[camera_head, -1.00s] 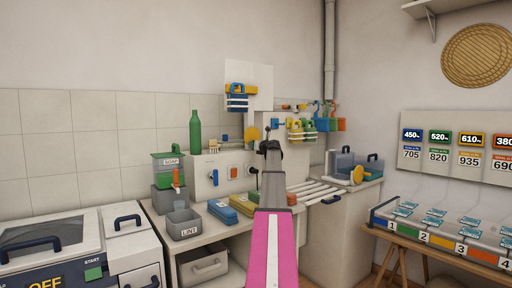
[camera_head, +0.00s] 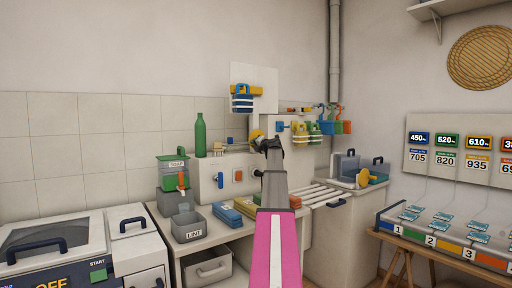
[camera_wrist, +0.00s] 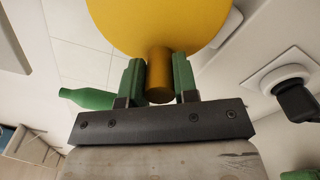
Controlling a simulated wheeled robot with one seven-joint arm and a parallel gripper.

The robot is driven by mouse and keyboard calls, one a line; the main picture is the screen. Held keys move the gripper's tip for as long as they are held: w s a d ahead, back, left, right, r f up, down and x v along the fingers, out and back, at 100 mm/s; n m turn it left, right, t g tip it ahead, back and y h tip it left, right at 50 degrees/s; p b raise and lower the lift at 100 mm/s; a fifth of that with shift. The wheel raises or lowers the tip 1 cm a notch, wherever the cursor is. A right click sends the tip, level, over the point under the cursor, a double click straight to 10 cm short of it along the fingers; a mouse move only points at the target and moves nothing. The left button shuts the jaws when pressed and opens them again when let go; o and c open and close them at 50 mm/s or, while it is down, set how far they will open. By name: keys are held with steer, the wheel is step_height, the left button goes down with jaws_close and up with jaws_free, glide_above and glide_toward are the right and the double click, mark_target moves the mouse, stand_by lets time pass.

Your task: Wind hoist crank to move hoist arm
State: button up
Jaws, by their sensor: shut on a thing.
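The hoist crank shows in the wrist view as a large yellow disc (camera_wrist: 160,20) with a short yellow peg handle (camera_wrist: 159,72) standing out from it. My gripper (camera_wrist: 158,80) has its green fingers on both sides of the peg and is shut on it. In the head view the disc (camera_head: 255,135) is partly hidden behind my gripper (camera_head: 267,145), in front of a white wall panel. A yellow bar (camera_head: 258,91) with a blue piece and a striped blue-white block (camera_head: 242,103) sits above on the panel. I cannot tell for sure which part is the hoist arm.
The counter below holds a grey LINT bin (camera_head: 188,229), a green SOAP dispenser (camera_head: 173,172) and folded cloths (camera_head: 228,213). A green bottle (camera_head: 200,135) stands to the left. White rails (camera_head: 315,194) and hanging spray bottles (camera_head: 327,120) are to the right.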

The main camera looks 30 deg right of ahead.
steer(key=shift+r+m, duration=0.25)
steer(key=shift+m, duration=0.25)
steer(key=o, duration=0.9)
steer(key=shift+s, duration=0.15)
steer(key=s, duration=1)
steer(key=shift+s+d, duration=0.25)
steer(key=shift+d, duration=0.15)
